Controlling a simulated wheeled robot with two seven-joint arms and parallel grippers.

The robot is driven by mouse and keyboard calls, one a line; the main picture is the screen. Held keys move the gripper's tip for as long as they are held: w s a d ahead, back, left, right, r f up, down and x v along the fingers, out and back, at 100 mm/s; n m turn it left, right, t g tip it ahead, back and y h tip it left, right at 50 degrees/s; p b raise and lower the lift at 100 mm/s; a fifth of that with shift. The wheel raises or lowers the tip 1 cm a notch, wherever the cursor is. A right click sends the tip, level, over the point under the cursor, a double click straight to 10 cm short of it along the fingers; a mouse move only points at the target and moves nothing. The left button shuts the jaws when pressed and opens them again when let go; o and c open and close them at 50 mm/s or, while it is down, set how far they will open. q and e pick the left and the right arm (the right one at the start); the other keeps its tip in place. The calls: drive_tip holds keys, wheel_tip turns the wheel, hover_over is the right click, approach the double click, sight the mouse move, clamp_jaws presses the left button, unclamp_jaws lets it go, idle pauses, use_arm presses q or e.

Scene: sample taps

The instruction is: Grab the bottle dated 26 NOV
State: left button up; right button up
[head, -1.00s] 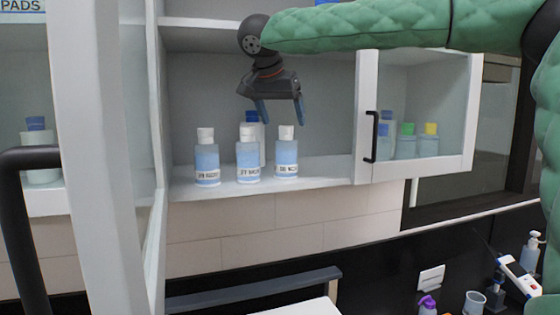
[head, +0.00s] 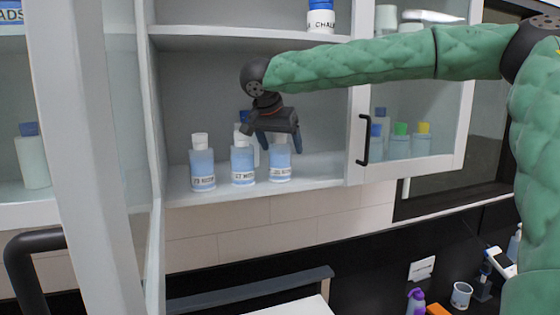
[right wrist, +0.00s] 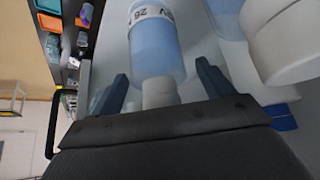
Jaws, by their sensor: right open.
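Three pale blue bottles with white caps stand upright in a row on the cabinet shelf. The right one (head: 280,165) is below my right gripper (head: 281,146). In the right wrist view its label (right wrist: 152,13) shows upside down, with "26" and the end of a month legible. My right gripper is open, with one finger on each side of this bottle's white cap (right wrist: 160,92) and not closed on it. The left bottle (head: 202,168) and middle bottle (head: 243,165) have labels too small to read surely. My left gripper is not in view.
A white bottle with a blue cap (head: 241,118) stands behind the row, partly hidden. The open door (head: 90,150) is at left. A glass door (head: 420,165) with a black handle is at right. The upper shelf (head: 200,31) is above my gripper.

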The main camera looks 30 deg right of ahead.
drive_tip(key=shift+a, duration=0.1)
drive_tip(key=shift+s+r, duration=0.1)
drive_tip(key=c, duration=1.5)
drive_tip(key=shift+c, duration=0.2)
